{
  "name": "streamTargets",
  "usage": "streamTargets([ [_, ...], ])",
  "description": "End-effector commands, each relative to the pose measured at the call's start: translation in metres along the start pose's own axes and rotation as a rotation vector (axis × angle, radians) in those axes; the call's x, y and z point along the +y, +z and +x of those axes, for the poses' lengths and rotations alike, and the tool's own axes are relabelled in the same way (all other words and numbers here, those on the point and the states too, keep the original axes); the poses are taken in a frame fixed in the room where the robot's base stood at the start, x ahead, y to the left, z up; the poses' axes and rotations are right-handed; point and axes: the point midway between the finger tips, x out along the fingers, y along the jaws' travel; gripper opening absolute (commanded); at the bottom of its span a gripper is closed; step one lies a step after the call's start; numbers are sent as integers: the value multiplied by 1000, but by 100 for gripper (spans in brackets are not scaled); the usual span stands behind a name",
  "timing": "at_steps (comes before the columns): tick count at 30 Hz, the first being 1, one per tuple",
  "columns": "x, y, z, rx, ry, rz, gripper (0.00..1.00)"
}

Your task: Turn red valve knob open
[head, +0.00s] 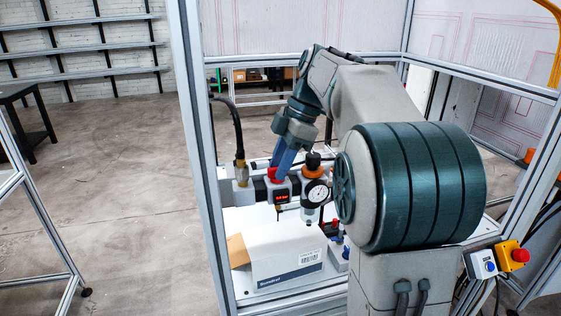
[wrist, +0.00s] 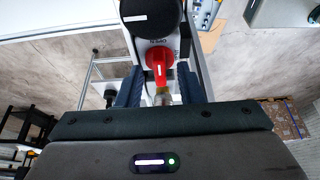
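The red valve knob (head: 272,176) sits on the grey valve block inside the frame in the head view, partly hidden by my gripper. In the wrist view the red knob (wrist: 160,60) is in the upper middle, with a white mark along its handle and small lettering above it. My gripper (wrist: 160,78) is open, with one blue finger on each side of the knob's near end. Gaps show between the fingers and the knob. In the head view my gripper (head: 281,170) points down at the knob; contact cannot be told there.
A pressure gauge (head: 316,193) and a black-and-orange knob (head: 313,164) stand right of the valve. A hose with a brass fitting (head: 241,172) is to its left. Metal frame posts (head: 190,150) surround the cell.

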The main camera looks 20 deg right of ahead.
Motion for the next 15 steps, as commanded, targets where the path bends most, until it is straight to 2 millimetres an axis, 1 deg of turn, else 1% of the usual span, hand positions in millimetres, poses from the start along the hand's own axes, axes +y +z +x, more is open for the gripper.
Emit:
streamTargets([
  [5,0,0,0,1,0,0,34],
  [8,0,0,-4,1,1,0,34],
  [11,1,0,-13,0,2,1,34],
  [15,1,0,-36,0,3,1,34],
])
